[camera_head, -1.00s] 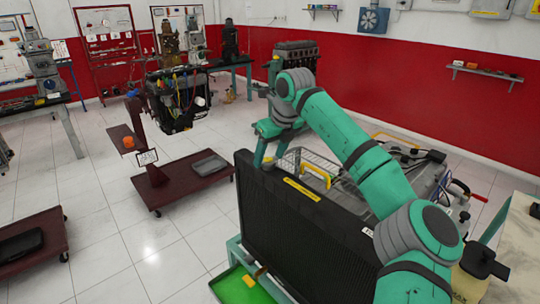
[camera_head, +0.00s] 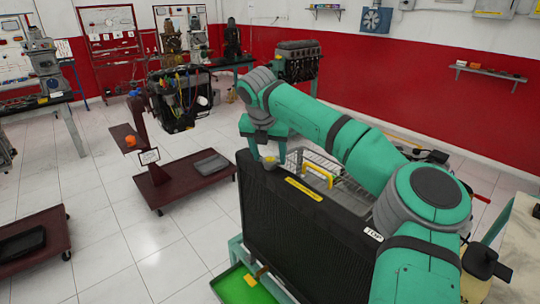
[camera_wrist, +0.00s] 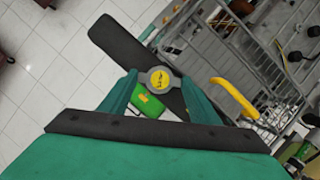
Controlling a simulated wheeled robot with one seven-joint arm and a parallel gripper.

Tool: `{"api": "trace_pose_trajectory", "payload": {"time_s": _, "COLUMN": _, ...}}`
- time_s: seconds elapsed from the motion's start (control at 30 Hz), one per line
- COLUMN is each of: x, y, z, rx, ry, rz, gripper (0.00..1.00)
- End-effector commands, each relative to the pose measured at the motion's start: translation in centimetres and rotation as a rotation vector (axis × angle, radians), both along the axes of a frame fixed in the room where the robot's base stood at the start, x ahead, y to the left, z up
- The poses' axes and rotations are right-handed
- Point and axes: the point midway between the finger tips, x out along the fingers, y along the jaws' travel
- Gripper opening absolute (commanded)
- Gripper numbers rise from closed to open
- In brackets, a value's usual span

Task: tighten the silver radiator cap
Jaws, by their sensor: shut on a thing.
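The silver radiator cap (camera_wrist: 159,79) has a round yellow label and two side ears. It sits on the top of the black radiator (camera_wrist: 120,40) in the wrist view. My gripper (camera_wrist: 158,80) is shut on the cap, with one green finger at each ear. In the head view the cap (camera_head: 270,163) is small at the radiator's top left end, and my gripper (camera_head: 268,150) points down over it. The radiator (camera_head: 300,225) stands upright at the front of the engine trainer. The filler neck under the cap is hidden.
A yellow handle (camera_head: 317,175) and a wire basket (camera_head: 345,180) lie right behind the radiator. A green tray (camera_head: 238,287) is low at its front left. A dark red trolley (camera_head: 190,178) stands to the left. White floor (camera_head: 120,240) is free between.

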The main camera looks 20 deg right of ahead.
Motion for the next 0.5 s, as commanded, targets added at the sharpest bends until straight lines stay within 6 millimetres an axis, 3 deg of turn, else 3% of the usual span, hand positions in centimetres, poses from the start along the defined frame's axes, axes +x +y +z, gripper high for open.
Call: {"api": "trace_pose_trajectory", "payload": {"time_s": 0.5, "x": 0.37, "y": 0.37, "z": 0.16, "rx": 0.0, "ry": -0.001, "rz": -0.437, "gripper": 0.34}}
